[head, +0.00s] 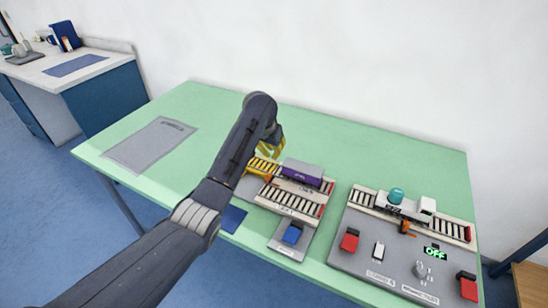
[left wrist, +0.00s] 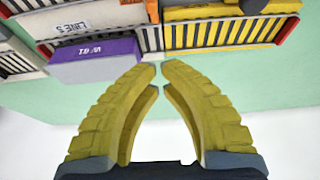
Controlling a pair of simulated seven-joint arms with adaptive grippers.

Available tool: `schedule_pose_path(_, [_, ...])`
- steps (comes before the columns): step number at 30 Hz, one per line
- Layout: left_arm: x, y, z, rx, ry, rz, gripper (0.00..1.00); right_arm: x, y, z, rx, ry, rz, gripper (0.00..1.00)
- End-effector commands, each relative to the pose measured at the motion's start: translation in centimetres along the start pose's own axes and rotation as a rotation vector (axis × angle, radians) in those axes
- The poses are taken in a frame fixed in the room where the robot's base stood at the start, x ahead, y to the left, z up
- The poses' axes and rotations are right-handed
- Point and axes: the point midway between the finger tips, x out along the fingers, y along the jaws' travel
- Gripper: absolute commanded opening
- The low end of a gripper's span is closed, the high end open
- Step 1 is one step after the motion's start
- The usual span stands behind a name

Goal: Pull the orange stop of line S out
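An orange stop (head: 406,228) stands at the front edge of the track on the right board, just below the white vehicle. My left gripper (head: 271,147) is above the far edge of the left board, beside the purple block. Its yellow fingers (left wrist: 162,68) converge with tips almost touching and nothing between them. My right gripper is out of view.
A grey mat (head: 150,144) lies left of my arm.

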Motion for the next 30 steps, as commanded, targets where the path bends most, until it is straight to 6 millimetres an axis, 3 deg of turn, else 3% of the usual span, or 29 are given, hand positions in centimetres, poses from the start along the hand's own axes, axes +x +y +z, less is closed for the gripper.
schedule_pose_path(6, [-2.3,0.1,0.0,0.0,0.001,0.001,0.0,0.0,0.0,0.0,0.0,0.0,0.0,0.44])
schedule_pose_path(12, [-3.2,0.0,0.0,0.0,0.001,0.0,0.0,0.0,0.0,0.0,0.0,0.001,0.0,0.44])
schedule_pose_path(30, [-3.2,0.1,0.1,-0.011,0.005,0.012,0.0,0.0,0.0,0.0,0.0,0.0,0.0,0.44])
